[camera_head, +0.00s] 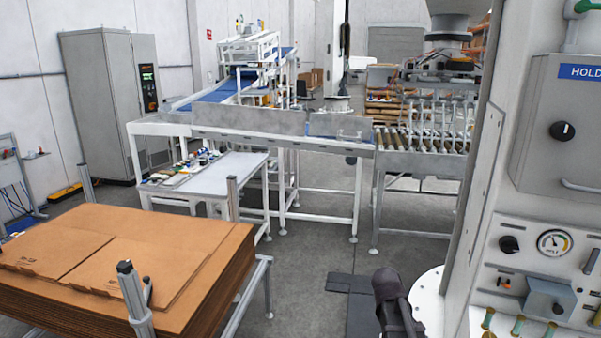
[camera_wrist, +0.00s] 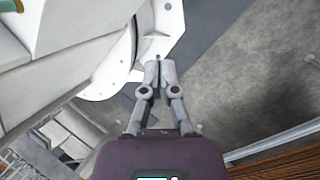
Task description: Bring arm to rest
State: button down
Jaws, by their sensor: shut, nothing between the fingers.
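My gripper (camera_wrist: 158,64) shows in the wrist view with its two grey fingers together at the tips and nothing between them. It points towards a white round base plate (camera_wrist: 105,82), whose rim is beside the fingertips; I cannot tell the exact gap. In the head view a dark part that looks like the end of my arm stands low at the bottom, left of the same white plate (camera_head: 430,305). The fingers cannot be made out there.
A stack of flat cardboard (camera_head: 130,255) with metal posts stands at the lower left. A white side table (camera_head: 215,172), a conveyor frame (camera_head: 250,138) and a roller section (camera_head: 420,160) stand behind. A control panel (camera_head: 545,240) is at the right. Grey floor (camera_head: 310,245) lies open between.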

jog(key=s+a+f+m+t+y, duration=0.1)
jog(key=s+a+m+y, duration=0.3)
jog(key=s+a, duration=0.4)
jog(key=a, duration=0.4)
jog(key=shift+s+a+f+m+y, duration=0.15)
jog(key=shift+s+f+m+y, duration=0.15)
jog(key=shift+y, duration=0.1)
dwell(0.6)
